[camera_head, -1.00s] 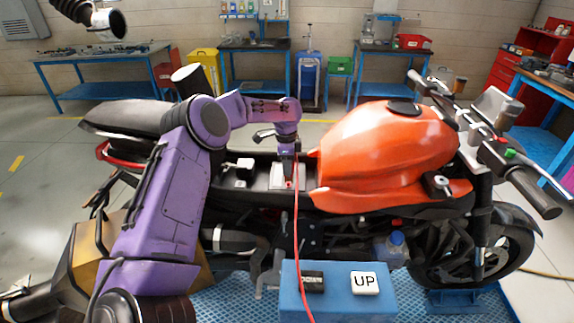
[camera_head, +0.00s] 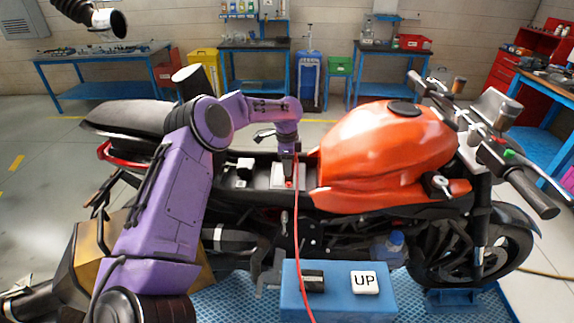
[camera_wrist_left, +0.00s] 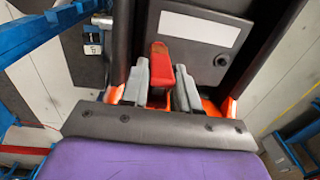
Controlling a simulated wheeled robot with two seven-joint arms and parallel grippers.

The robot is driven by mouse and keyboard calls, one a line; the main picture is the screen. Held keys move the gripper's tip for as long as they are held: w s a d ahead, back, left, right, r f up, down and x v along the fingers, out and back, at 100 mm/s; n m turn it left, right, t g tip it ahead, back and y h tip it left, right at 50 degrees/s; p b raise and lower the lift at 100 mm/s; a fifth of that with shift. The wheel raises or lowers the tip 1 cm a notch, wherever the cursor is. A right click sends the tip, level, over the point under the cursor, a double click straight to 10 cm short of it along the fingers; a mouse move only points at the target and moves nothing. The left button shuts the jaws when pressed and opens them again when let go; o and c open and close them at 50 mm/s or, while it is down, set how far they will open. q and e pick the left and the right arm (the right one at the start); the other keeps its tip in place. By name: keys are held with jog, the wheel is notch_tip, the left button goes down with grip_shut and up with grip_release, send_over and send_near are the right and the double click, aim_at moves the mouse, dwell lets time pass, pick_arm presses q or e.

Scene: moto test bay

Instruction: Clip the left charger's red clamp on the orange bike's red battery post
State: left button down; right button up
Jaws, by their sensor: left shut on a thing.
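The orange bike (camera_head: 385,155) stands side-on across the head view. Its battery (camera_head: 277,176) shows in the open seat bay, left of the orange tank. My left gripper (camera_head: 288,175) points down at the battery. In the left wrist view its two grey fingers (camera_wrist_left: 163,85) are closed on the red clamp (camera_wrist_left: 161,62). The clamp's front end lies over the dark battery top, beside a white label (camera_wrist_left: 200,24). A red cable (camera_head: 297,225) hangs from the clamp. The red battery post is not distinguishable, and whether the clamp touches it cannot be told. My right gripper is not in view.
A blue box (camera_head: 335,303) with an UP button (camera_head: 365,282) stands in front of the bike. The black seat (camera_head: 125,117) and orange tank flank the battery bay. Workbenches (camera_head: 255,43) line the back wall.

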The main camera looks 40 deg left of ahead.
pick_arm(q)
jog(key=shift+f, duration=0.7)
dwell(0.3)
jog(key=c, duration=0.8)
grip_release()
jog(key=shift+r+b, duration=0.35)
jog(key=shift+b, duration=0.05)
jog(key=r, duration=0.3)
jog(key=r+b, duration=0.1)
jog(key=r, duration=0.2)
jog(key=r+b, duration=0.1)
jog(key=r, duration=0.2)
jog(key=shift+s+r, duration=0.15)
jog(key=shift+s, duration=0.1)
jog(key=shift+r, duration=0.3)
